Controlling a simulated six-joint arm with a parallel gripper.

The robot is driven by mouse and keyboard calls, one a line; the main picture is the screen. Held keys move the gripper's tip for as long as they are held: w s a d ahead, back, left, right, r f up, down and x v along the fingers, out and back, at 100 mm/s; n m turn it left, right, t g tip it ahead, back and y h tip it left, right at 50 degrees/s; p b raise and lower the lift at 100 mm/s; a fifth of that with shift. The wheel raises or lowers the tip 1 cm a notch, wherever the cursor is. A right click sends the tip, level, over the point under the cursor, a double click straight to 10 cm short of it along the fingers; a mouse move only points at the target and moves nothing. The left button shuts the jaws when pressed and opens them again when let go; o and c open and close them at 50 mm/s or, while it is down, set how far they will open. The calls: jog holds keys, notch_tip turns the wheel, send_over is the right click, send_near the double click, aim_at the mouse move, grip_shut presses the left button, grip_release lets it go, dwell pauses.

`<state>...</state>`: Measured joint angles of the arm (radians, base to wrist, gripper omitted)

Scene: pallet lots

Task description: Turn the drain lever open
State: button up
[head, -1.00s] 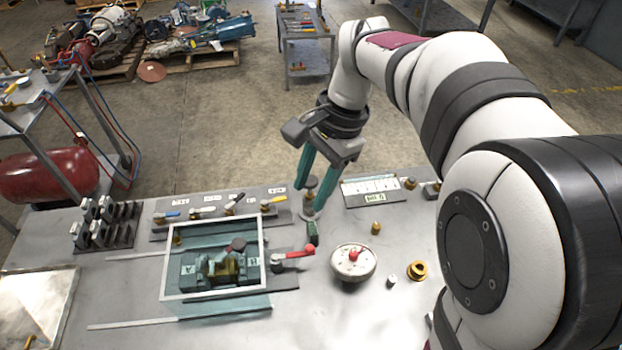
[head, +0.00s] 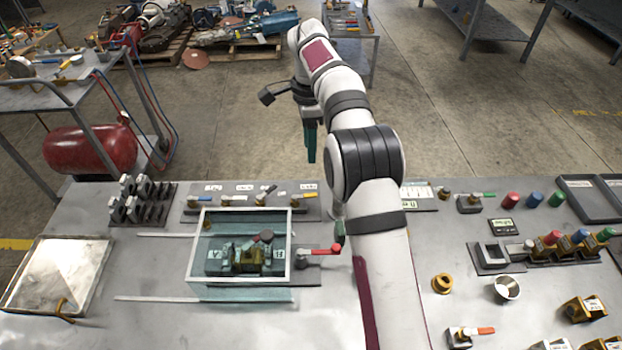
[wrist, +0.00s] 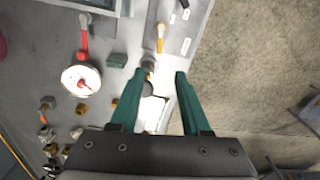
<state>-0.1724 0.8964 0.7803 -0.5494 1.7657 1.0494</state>
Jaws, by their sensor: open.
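A row of small valves with coloured levers stands at the table's back edge on a dark plate (head: 190,214). A separate red lever (head: 322,250) sits right of a framed glass case (head: 190,262). My gripper (head: 311,158) is open and empty, raised near the back edge. In the wrist view its fingers (wrist: 159,75) point down right of the red lever (wrist: 84,42) and below the yellow lever (wrist: 160,38).
A round white gauge (wrist: 81,79) shows in the wrist view; my arm hides it in the head view. A rack of grey clips (head: 140,200) stands left of the valve row. Several fittings (head: 443,284) occupy the right side. Open floor lies behind the table.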

aim_at(310, 194)
notch_tip(310, 194, down, 15)
jog(key=shift+r, duration=0.1)
grip_shut()
dwell(0.4)
